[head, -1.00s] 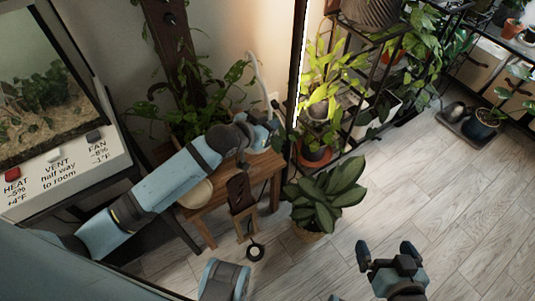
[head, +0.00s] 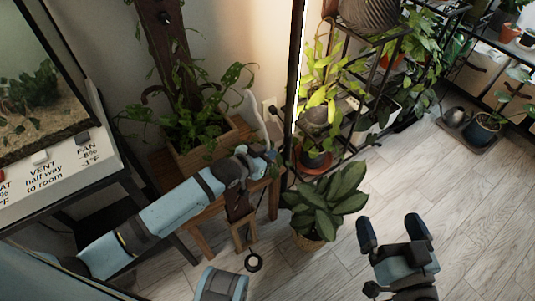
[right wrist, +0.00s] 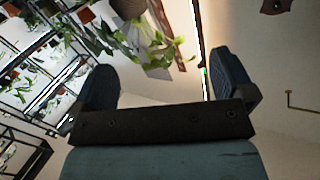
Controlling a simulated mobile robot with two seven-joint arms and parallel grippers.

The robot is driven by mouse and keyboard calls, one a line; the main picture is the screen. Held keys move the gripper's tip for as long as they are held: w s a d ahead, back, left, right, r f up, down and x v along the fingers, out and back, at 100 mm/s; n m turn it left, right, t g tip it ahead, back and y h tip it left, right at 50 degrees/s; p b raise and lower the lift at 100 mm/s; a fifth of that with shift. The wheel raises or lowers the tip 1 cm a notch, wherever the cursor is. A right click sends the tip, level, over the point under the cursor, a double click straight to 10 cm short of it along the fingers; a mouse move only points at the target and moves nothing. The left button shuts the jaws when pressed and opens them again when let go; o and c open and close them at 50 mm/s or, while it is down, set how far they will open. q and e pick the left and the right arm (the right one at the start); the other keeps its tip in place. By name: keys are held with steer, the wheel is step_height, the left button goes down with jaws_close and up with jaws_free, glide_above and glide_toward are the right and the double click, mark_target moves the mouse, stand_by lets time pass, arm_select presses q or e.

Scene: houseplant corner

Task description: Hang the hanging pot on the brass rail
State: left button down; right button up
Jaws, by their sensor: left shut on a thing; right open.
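My left gripper (head: 266,156) is shut at the base of a pale curved piece (head: 252,112), which rises from the jaws above the small wooden table. Whether this belongs to the hanging pot is unclear; I cannot clearly identify the pot. My right gripper (head: 391,230) is open and empty above the floor, right of a leafy floor plant. Its open fingers also show in the right wrist view (right wrist: 166,80). A thin brass-coloured bar (right wrist: 304,107) on the wall at the right of that view may be part of the brass rail.
A planter box with a trailing plant (head: 188,150) is on the wooden table. A leafy plant (head: 328,200) stands on the floor between my grippers. A black shelf rack (head: 372,75) with plants stands behind. A terrarium (head: 40,90) is at left. The floor (head: 470,215) at right is clear.

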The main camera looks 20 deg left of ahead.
arm_select(q)
steer(key=shift+f, duration=0.1)
arm_select(e)
steer(key=shift+f, duration=0.1)
arm_select(q)
steer(key=c, duration=1.2)
jaws_free()
arm_select(e)
steer(key=shift+d, duration=0.1)
